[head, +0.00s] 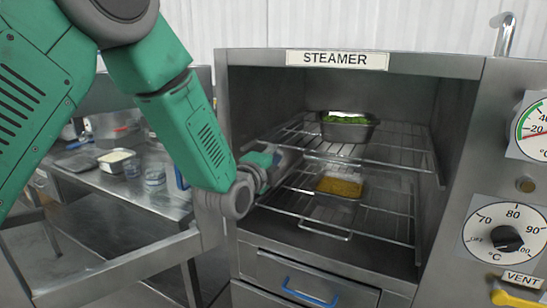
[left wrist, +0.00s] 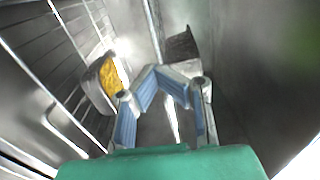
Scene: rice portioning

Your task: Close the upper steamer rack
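The upper steamer rack (head: 400,142) is a wire shelf inside the open steamer (head: 250,100). It bears a metal pan of green food (head: 348,120). My left gripper (head: 287,162) reaches in from the left, at the left part of this rack. Whether it touches the wires cannot be told. In the left wrist view its blue-padded fingers (left wrist: 158,72) lean together and look shut with nothing between them. The lower rack (head: 385,222) bears a pan of yellow food (head: 340,187), which also shows in the left wrist view (left wrist: 110,75). My right gripper is not in view.
Below the chamber is a drawer with a blue handle (head: 310,292). A control panel with a temperature dial (head: 507,238) stands at the right. A metal side table (head: 90,185) with containers is at the left. A dark metal piece (left wrist: 181,45) lies beyond the fingers.

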